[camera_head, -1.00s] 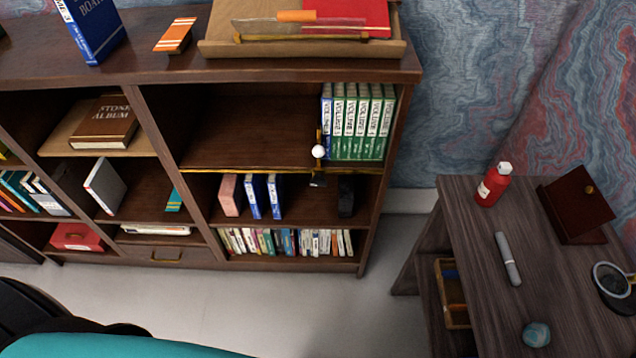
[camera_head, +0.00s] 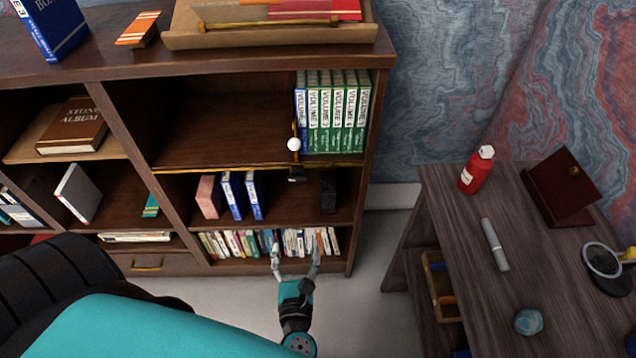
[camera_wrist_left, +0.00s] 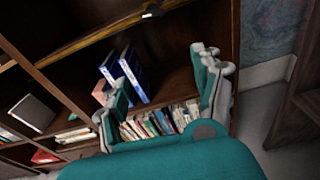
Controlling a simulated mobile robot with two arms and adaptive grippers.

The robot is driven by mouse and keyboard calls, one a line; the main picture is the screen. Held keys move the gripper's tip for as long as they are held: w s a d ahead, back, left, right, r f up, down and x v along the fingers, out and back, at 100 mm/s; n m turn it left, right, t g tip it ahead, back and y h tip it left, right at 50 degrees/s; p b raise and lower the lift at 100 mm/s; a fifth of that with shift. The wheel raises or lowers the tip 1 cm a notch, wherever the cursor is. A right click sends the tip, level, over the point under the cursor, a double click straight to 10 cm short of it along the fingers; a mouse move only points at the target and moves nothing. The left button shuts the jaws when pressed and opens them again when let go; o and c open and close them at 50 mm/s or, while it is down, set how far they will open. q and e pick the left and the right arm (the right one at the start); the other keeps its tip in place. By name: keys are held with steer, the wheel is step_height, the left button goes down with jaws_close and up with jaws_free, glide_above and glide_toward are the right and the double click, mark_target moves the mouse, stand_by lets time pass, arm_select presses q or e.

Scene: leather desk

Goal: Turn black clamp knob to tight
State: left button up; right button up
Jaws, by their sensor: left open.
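The clamp sits on the front edge of the middle shelf, beside the green volumes, with a brass upright and a white ball (camera_head: 294,144) on top. Its small black knob (camera_head: 296,174) hangs just below the shelf edge; a dark piece of the clamp (camera_wrist_left: 152,12) shows at the top of the left wrist view. My left gripper (camera_head: 295,250) is open and empty, fingers pointing up toward the shelf, below and apart from the knob. In the left wrist view its spread fingers (camera_wrist_left: 162,72) frame the lower books. My right gripper is not in view.
Green volumes (camera_head: 337,112) stand right of the clamp. Two blue books (camera_head: 243,195) and a dark block (camera_head: 328,192) stand on the shelf below. A row of small books (camera_head: 228,245) lies behind my gripper. A side desk (camera_head: 460,240) stands at right.

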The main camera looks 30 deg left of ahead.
mark_target(297, 180)
arm_select(q)
steer(key=shift+m+t+y, duration=0.3)
steer(key=shift+m+t, duration=0.2)
steer(key=r+x, duration=0.1)
steer(key=x, duration=0.5)
steer(key=r+x, duration=0.1)
steer(key=x, duration=0.4)
steer(key=r+b+x, duration=0.1)
steer(key=r+x, duration=0.1)
steer(key=x, duration=0.4)
steer(key=shift+w+d, duration=0.1)
steer(key=shift+w, duration=0.3)
steer(key=c, duration=1.2)
